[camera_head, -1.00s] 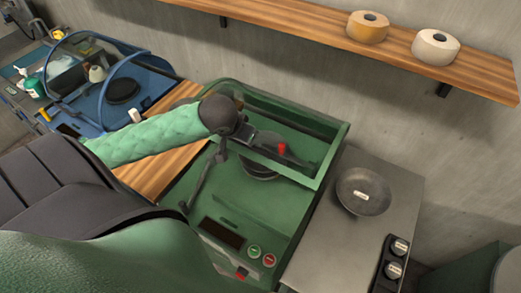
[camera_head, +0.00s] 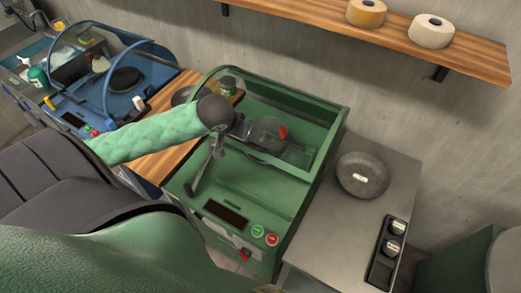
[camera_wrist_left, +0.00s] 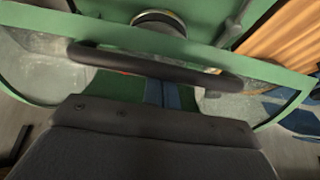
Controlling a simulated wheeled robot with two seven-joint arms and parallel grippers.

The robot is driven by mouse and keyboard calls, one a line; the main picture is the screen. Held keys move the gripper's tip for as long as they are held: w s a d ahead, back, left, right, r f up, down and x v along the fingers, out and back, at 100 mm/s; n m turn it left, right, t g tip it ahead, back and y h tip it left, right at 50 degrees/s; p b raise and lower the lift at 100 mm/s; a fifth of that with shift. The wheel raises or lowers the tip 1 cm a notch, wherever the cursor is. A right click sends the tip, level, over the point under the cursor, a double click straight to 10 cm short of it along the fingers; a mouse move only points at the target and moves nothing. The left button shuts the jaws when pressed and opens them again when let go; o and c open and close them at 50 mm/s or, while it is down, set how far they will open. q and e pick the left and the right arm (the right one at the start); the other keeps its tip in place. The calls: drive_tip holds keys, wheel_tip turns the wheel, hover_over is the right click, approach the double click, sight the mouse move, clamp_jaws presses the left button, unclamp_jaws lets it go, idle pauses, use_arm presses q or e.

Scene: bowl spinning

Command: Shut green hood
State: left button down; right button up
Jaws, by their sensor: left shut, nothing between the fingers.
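The green machine (camera_head: 235,185) stands at centre in the head view. Its hood (camera_head: 328,150) has a green frame with see-through panels. My left gripper (camera_head: 298,150) is shut and empty over the hood, and it partly covers the round dark disc inside. In the left wrist view, the hood's dark handle bar (camera_wrist_left: 160,63) crosses in front of the gripper, with the green frame (camera_wrist_left: 262,70) behind it. My fingertips are hidden there, so I cannot tell whether they touch the handle. My right gripper is in neither view.
A blue machine (camera_head: 78,110) with a raised hood stands at left. A wooden shelf (camera_head: 470,57) with two rolls is on the wall. A wooden worktop (camera_head: 165,155) lies between the machines.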

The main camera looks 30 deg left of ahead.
use_arm(q)
drive_tip(key=shift+s+d+f, duration=0.1)
drive_tip(key=shift+s+f, duration=0.1)
drive_tip(key=shift+s, duration=0.35)
drive_tip(key=shift+s+f, duration=0.3)
drive_tip(key=shift+f, duration=0.25)
drive_tip(key=shift+s+f, duration=0.2)
drive_tip(key=shift+s, duration=0.1)
drive_tip(key=s+f, duration=0.4)
drive_tip(key=shift+f+b, duration=0.3)
